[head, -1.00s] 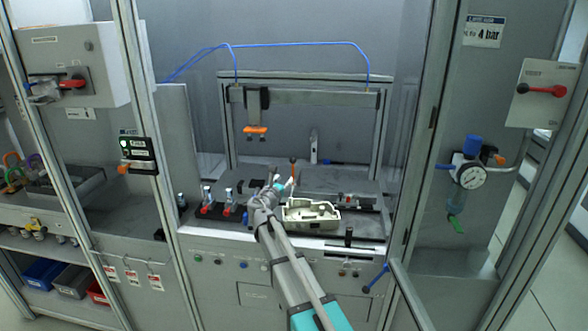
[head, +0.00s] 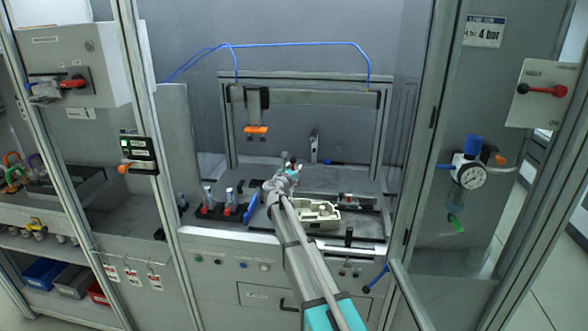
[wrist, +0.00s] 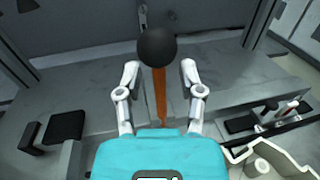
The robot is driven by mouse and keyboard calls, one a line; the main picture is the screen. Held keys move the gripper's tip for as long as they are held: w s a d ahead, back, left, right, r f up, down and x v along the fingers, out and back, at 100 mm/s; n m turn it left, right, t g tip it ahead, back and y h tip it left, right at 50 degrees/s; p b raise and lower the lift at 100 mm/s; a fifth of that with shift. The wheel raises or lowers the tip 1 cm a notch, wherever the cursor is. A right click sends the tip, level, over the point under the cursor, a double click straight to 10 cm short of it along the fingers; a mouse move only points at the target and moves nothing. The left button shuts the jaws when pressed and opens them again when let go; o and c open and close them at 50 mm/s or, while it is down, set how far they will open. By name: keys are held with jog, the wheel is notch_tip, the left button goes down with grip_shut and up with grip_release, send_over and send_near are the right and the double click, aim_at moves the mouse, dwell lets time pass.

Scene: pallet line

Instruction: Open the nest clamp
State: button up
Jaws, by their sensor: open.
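The clamp lever is an orange bar (wrist: 160,95) with a black ball knob (wrist: 157,47), standing up in the wrist view. My gripper (wrist: 160,67) is open, with one finger on each side of the lever and visible gaps to both. The knob is near fingertip height and looks large. In the head view my gripper (head: 293,171) is over the middle of the bench; it and my arm hide most of the lever and its base. A cream housing (head: 320,214) lies right of my arm, its corner also in the wrist view.
Several small red-based fittings (head: 218,208) stand left of my arm. A blue item (head: 251,207) shows beside my wrist; I cannot tell what it is. An overhead frame (head: 310,97) with an orange-tipped unit (head: 256,129) spans the bench. Cabinet posts flank the opening.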

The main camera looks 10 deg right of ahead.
jog(key=shift+c, duration=0.3)
grip_shut()
